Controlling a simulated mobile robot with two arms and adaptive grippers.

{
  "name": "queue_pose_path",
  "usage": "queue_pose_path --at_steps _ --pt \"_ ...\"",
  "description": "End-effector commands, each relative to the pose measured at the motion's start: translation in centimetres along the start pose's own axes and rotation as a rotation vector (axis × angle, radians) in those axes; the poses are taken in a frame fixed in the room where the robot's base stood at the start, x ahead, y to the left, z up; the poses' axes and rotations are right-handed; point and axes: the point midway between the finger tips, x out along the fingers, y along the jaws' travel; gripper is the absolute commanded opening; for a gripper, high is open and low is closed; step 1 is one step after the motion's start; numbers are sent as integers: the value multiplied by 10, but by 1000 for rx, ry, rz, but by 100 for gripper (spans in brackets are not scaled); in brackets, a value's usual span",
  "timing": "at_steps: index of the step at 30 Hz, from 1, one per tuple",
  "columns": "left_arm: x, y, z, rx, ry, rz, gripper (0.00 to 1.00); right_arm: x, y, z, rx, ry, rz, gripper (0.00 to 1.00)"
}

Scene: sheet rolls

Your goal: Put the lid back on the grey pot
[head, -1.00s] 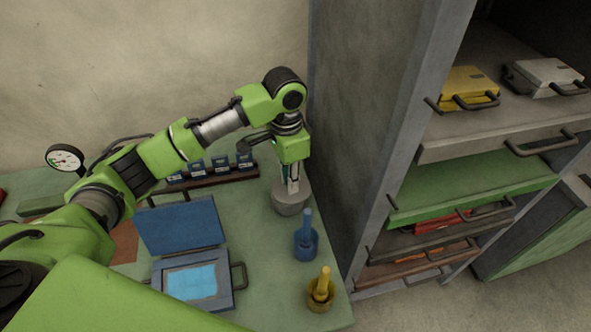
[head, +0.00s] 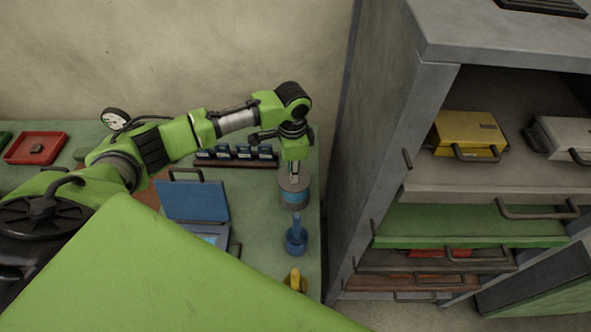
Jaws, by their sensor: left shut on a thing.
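My left gripper (head: 294,172) points down at the right end of the green bench. It is shut on a grey round lid (head: 293,184). The grey pot (head: 294,206) is directly under the lid, its rim and side partly hidden by it. A blue band shows between the lid and the lower grey part. I cannot tell whether the lid touches the pot. My right gripper is not in view.
A blue mortar with pestle (head: 296,238) and a yellow one (head: 294,281) stand in front of the pot. A blue open case (head: 193,200) is left, a rack of blue items (head: 236,153) behind. A grey shelf cabinet (head: 385,150) rises close on the right.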

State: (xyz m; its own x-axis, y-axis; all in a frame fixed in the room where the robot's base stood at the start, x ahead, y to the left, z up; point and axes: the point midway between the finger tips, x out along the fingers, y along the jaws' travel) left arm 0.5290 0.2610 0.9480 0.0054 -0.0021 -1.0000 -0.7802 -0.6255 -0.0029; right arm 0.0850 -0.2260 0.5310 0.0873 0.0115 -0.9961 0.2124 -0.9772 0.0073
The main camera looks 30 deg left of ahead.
Motion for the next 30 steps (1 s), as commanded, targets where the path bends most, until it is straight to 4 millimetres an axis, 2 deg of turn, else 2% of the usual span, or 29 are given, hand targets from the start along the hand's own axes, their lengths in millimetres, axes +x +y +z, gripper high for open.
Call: queue_pose_path --at_steps 1,12,20,30 --pt "8 0 0 0 0 0 0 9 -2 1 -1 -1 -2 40" --pt "37 1 0 1 0 0 0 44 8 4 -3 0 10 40" --pt "52 0 0 0 0 1 0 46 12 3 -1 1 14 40" --pt "54 0 0 0 1 1 0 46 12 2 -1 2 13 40"
